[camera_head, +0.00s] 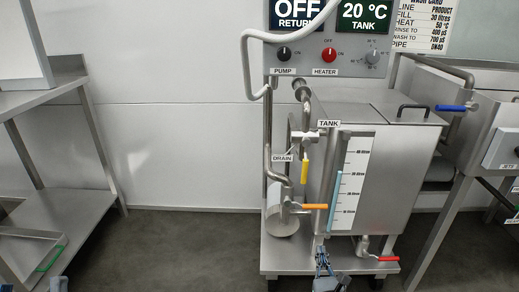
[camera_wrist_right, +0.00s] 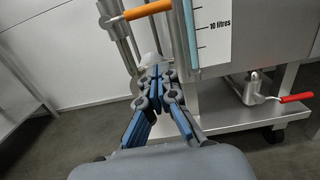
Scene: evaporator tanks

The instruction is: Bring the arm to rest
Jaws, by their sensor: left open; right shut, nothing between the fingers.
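My right gripper (camera_head: 322,262) is at the bottom centre of the head view, in front of the tank cart's lower front edge. In the right wrist view its blue-padded fingers (camera_wrist_right: 154,74) are together with nothing between them, apart from the red-handled valve to their right. My left gripper (camera_head: 57,284) shows only in part at the bottom left edge of the head view, near the low tray; it is open. Most of both arms is out of view.
The steel tank (camera_head: 385,180) stands on a wheeled cart (camera_head: 285,258). An orange valve handle (camera_head: 315,206) and a red one (camera_head: 388,258) stick out near my right gripper. A steel table (camera_head: 60,205) is at left. Floor (camera_head: 175,245) between them is clear.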

